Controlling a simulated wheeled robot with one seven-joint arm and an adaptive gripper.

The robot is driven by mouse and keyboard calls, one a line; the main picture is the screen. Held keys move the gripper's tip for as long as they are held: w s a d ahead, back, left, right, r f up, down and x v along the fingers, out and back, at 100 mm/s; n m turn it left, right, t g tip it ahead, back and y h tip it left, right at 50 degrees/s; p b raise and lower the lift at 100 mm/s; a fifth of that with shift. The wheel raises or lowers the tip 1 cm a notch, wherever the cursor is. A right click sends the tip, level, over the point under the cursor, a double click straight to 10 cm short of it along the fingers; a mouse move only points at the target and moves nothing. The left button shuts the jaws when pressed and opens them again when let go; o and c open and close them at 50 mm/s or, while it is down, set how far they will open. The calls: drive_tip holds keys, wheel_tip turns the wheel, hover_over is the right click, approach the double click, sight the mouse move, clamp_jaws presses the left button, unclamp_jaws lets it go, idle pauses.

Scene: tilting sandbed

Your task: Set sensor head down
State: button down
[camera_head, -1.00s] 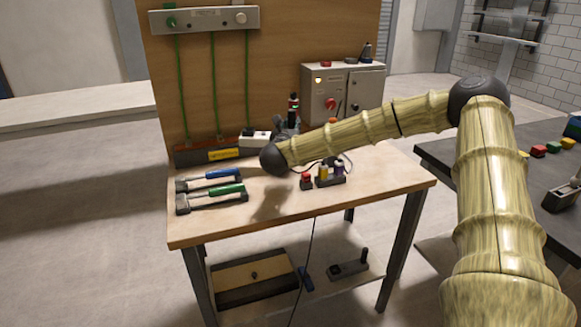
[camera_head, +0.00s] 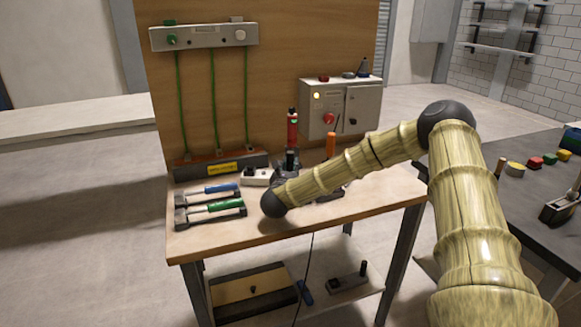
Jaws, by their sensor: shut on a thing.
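The white block with a dark knob on top, which I take for the sensor head (camera_head: 257,177), is at the left side of my gripper (camera_head: 284,181). It is low over the workbench (camera_head: 228,237) or on it; I cannot tell whether it touches. My dark gripper is shut on it, partly hidden behind my wrist and forearm. The fingertips are not clear.
Two tools, with blue (camera_head: 220,188) and green (camera_head: 224,206) handles, lie left on the bench. A red upright device (camera_head: 292,132) and an orange-handled thing (camera_head: 331,145) stand near a grey control box (camera_head: 325,97). The front bench edge is clear.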

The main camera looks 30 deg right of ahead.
drive_tip(key=shift+f, duration=0.1)
drive_tip(key=c, duration=1.2)
unclamp_jaws()
drive_tip(key=shift+c, duration=0.2)
drive_tip(key=shift+s+a, duration=0.1)
